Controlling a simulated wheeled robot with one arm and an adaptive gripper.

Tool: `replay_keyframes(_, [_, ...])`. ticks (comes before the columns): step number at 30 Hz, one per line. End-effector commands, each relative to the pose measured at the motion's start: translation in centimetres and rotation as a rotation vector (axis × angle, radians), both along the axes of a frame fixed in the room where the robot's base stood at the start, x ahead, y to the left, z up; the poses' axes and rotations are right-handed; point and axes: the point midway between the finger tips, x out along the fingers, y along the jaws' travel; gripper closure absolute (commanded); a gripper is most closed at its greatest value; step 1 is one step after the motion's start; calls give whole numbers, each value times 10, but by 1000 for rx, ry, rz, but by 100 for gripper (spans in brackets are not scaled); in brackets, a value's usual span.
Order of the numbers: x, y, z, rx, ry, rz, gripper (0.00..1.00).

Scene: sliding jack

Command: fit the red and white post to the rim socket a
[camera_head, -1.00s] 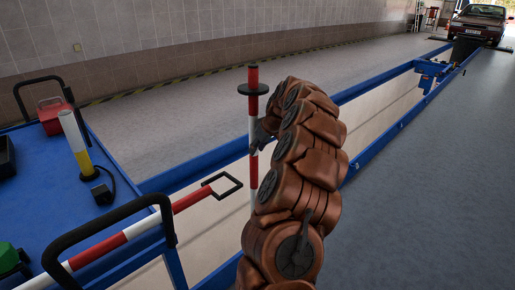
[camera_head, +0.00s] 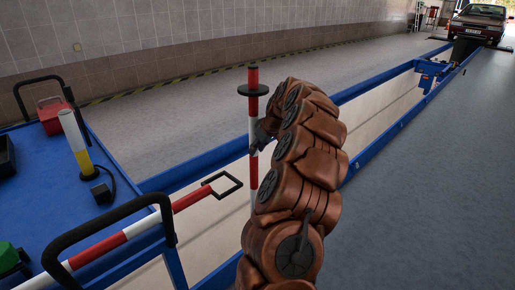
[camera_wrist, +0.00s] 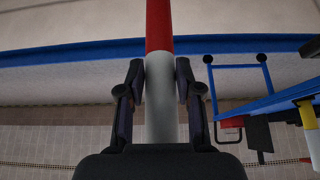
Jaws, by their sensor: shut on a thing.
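The red and white post (camera_head: 253,126) stands nearly upright in the head view, with a black disc near its red top. My gripper (camera_head: 262,137), partly hidden behind my arm, is shut on the post below the disc. In the wrist view the two dark fingers of my gripper (camera_wrist: 160,78) lie on either side of the post's white band (camera_wrist: 161,115), with a red band beyond. I cannot make out rim socket a.
A blue cart (camera_head: 40,185) at left carries a red box (camera_head: 54,115), a yellow and white cylinder (camera_head: 75,142) and black handles. A red and white bar with a black square loop (camera_head: 222,184) reaches out near the post. A car (camera_head: 480,24) stands far back. The right floor is clear.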

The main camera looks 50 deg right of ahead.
Motion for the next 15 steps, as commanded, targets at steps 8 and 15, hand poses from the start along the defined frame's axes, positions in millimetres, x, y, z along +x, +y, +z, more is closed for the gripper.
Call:
replay_keyframes(8, [0, 0, -4, -1, -2, -1, 100])
replay_keyframes(15, [0, 0, -8, -2, -2, -1, 100])
